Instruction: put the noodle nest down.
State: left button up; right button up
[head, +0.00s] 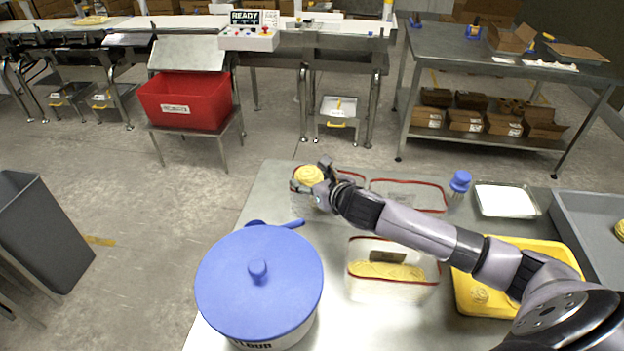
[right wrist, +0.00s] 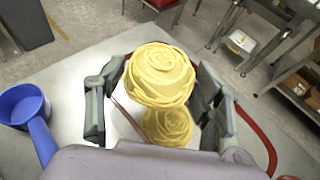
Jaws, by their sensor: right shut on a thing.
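The yellow noodle nest (head: 309,176) is between the fingers of my right gripper (head: 317,188), which is shut on it. In the right wrist view the held nest (right wrist: 160,72) sits between the two fingers (right wrist: 158,100). A second nest (right wrist: 167,126) shows below it, partly covered by the held one. The held nest is over a clear red-rimmed container (head: 299,205) at the table's far left. The arm and gripper hide much of this container. Whether the held nest touches anything below cannot be told. My left gripper is not in view.
Another red-rimmed container (head: 425,185) stands to the right. A blue-lidded flour pot (head: 258,280), a blue scoop (head: 292,224), a clear tub with yellow contents (head: 392,290), a yellow tray (head: 545,250) and a blue-capped shaker (head: 459,184) crowd the table (head: 330,240).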

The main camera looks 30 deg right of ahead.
jog(key=shift+f, duration=0.15)
jog(key=shift+s+f, duration=0.25)
jog(key=shift+f, duration=0.4)
jog(key=o, duration=0.9)
jog(key=shift+f, duration=0.2)
jog(key=shift+o, duration=0.2)
jog(key=shift+r, duration=0.25)
jog(key=r+b+v, duration=0.1)
jog(key=v, duration=1.1)
jog(key=shift+w+r, duration=0.25)
jog(key=shift+r, duration=0.05)
